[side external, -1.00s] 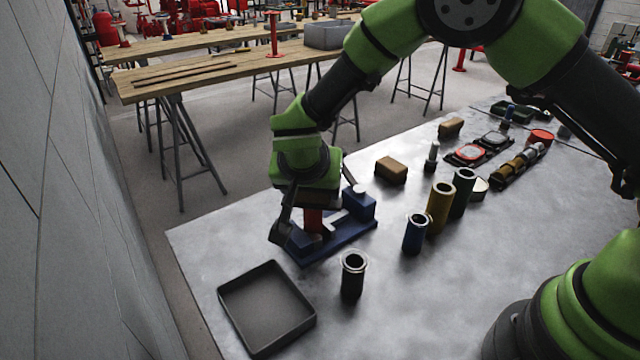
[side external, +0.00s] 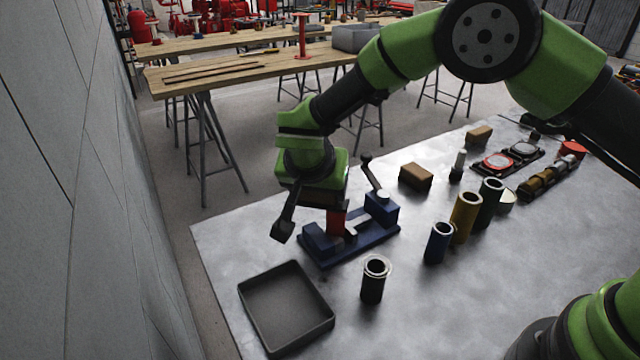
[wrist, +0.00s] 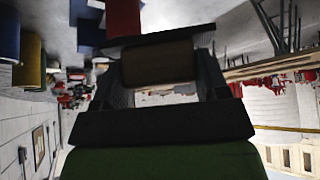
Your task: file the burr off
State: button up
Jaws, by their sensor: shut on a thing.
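In the side view, a red workpiece (side external: 337,220) stands in the blue vise (side external: 365,232) on the metal bench. The red piece (wrist: 122,18) and the blue vise (wrist: 86,22) also show at the top of the wrist view. My gripper (side external: 308,203) is beside and partly over the vise, to the left of the red piece. In the wrist view my gripper (wrist: 160,75) is shut on a brown block with a dark flat bar at its far side, apparently the file (wrist: 158,62). Contact with the red piece cannot be told. The burr is too small to make out.
A black tray (side external: 285,305) lies at the front left, and a dark cylinder (side external: 373,282) stands near it. Blue (side external: 438,243), yellow (side external: 465,215) and green (side external: 488,202) cylinders stand to the right. A brown block (side external: 415,177) lies behind the vise. A lever rises from the vise.

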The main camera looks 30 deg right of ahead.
jog(key=shift+r, duration=3)
